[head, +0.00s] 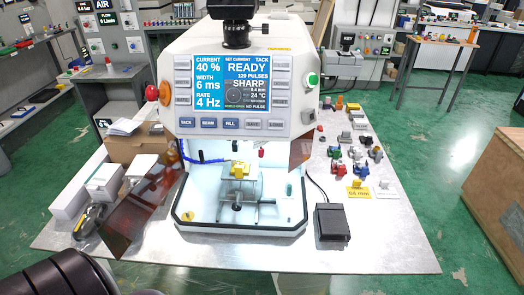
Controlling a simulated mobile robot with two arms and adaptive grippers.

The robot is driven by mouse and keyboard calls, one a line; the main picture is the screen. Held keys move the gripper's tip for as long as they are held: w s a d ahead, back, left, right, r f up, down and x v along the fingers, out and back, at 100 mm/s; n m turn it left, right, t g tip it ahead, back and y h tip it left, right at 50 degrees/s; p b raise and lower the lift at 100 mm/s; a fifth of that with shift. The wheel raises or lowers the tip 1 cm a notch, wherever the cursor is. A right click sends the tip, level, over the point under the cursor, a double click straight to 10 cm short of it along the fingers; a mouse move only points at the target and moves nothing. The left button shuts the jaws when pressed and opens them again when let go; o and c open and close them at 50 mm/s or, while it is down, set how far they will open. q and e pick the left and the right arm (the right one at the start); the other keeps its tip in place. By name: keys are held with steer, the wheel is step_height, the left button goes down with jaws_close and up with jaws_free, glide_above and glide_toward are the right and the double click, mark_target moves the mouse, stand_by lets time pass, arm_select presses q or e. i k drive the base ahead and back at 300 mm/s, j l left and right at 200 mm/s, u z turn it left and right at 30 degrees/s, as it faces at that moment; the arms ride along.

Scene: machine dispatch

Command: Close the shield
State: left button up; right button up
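The welding machine (240,75) stands on a metal table, its screen reading READY. Its front chamber is open to view. A brown see-through shield panel (140,208) is swung out to the left of the chamber, tilted over the table. A smaller brown panel (301,150) shows at the chamber's right side. Inside the chamber a yellow part (237,170) sits on a small metal stand. A dark ridged piece of my own arm fills the lower left corner. No fingertips of either gripper show.
White boxes (70,198) and a cardboard box stand left of the machine, close to the left panel. A black foot pedal (331,222) lies at the front right. Several small coloured parts lie on the right. The table's front edge (260,266) is clear.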

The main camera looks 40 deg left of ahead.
mark_target(122, 226)
steer(key=k+j, duration=0.1)
steer(key=j, duration=0.75)
steer(key=k+j, duration=0.1)
steer(key=j, duration=0.7)
steer(key=k+j, duration=0.1)
steer(key=j, duration=0.75)
steer(key=k+u, duration=0.05)
